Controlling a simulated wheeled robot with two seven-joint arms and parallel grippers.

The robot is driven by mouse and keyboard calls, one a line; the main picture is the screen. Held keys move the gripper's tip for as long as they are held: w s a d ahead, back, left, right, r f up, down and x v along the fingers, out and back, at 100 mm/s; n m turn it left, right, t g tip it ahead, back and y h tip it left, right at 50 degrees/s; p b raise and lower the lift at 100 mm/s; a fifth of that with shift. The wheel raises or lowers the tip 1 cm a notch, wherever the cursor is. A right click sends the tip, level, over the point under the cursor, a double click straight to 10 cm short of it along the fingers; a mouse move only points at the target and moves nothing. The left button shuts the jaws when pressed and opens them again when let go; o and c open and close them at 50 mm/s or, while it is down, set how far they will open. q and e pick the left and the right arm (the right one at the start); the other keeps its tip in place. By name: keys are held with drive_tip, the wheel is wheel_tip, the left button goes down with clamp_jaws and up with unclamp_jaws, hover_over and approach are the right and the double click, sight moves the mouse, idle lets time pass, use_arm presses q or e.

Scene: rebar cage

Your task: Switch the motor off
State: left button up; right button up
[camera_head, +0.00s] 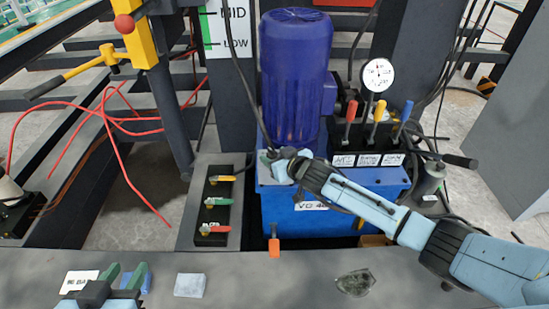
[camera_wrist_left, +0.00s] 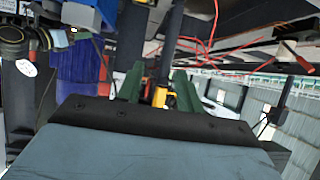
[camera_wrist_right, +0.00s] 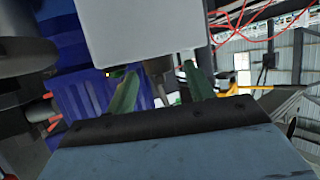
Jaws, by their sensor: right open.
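The blue motor (camera_head: 296,75) stands upright on the blue tank (camera_head: 280,210) in the head view. My right gripper (camera_head: 276,162) is at the motor's lower front, above the tank top. In the right wrist view its green fingers (camera_wrist_right: 163,88) are apart with nothing visible between them. A plain pale grey box-like face (camera_wrist_right: 145,28) is close above these fingers; I cannot tell whether they touch it. I cannot identify a motor switch. My left gripper (camera_head: 124,275) is low at the left, over the front ledge, its fingers apart and empty in the left wrist view (camera_wrist_left: 155,88).
A black panel (camera_head: 214,205) with yellow, green and red levers stands left of the tank. Red, yellow and blue levers (camera_head: 377,112) and a round gauge (camera_head: 378,75) are on the right. A pale block (camera_head: 190,285) and a dark lump (camera_head: 355,283) lie on the front ledge.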

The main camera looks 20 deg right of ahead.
drive_tip(key=shift+w+a+f, duration=0.1)
drive_tip(key=shift+w+f, duration=0.1)
drive_tip(key=shift+w, duration=0.3)
use_arm(q)
drive_tip(key=shift+w+d+r+t+h, duration=0.15)
drive_tip(key=shift+w+d+r+t, duration=0.2)
drive_tip(key=shift+r, duration=0.2)
drive_tip(key=shift+w+d+r+t+h, duration=0.15)
drive_tip(key=shift+w+r+t, duration=0.1)
drive_tip(key=shift+r+t, duration=0.25)
